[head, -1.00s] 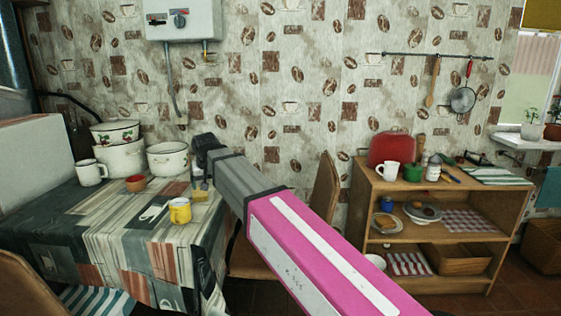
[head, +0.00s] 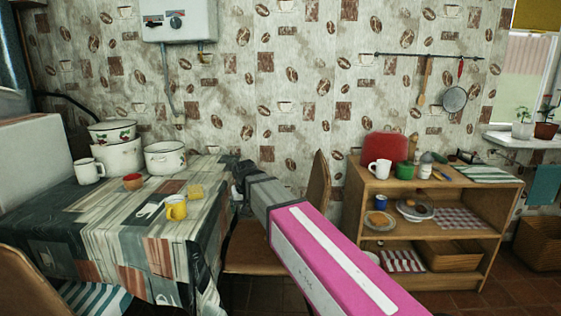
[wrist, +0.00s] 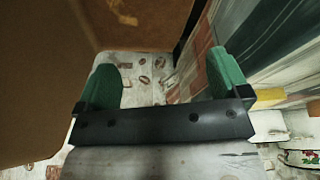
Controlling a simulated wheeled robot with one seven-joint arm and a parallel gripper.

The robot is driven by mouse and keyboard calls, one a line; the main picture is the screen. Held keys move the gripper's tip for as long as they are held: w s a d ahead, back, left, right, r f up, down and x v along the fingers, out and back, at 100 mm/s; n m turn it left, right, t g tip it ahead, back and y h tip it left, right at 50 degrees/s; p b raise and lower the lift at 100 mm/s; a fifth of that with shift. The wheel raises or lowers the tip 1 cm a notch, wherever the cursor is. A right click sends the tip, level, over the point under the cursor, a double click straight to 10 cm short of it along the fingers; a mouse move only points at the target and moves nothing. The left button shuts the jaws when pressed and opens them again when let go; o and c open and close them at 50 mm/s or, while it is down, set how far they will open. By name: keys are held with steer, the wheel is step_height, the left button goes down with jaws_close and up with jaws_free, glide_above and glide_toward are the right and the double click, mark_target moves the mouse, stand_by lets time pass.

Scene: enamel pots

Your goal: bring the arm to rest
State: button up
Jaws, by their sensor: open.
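My gripper (head: 241,172) is at the end of my pink and grey arm, by the right edge of the table (head: 120,235) and near the back of a wooden chair (head: 319,190). In the wrist view, the two green fingers of my gripper (wrist: 160,66) stand wide apart with nothing between them. The brown chair back (wrist: 60,70) fills the upper left there, and the table's cloth (wrist: 280,40) lies to the right of the fingers. In the head view the fingers themselves are hard to make out.
A wooden shelf (head: 440,195) with dishes stands at the right. Open floor shows between the chair and shelf.

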steer(key=s+d+f+m+g, duration=0.1)
steer(key=s+d+f, duration=0.3)
steer(key=d+f, duration=0.3)
steer(key=s+d+f+m+g, duration=0.1)
steer(key=s+d+f, duration=0.4)
steer(key=d, duration=0.9)
steer(key=s+d+f+m+g, duration=0.1)
steer(key=s+d+f, duration=0.4)
steer(key=d+f, duration=0.4)
steer(key=shift+d+h, duration=0.3)
steer(key=shift+d, duration=0.8)
steer(key=shift+s+f, duration=0.1)
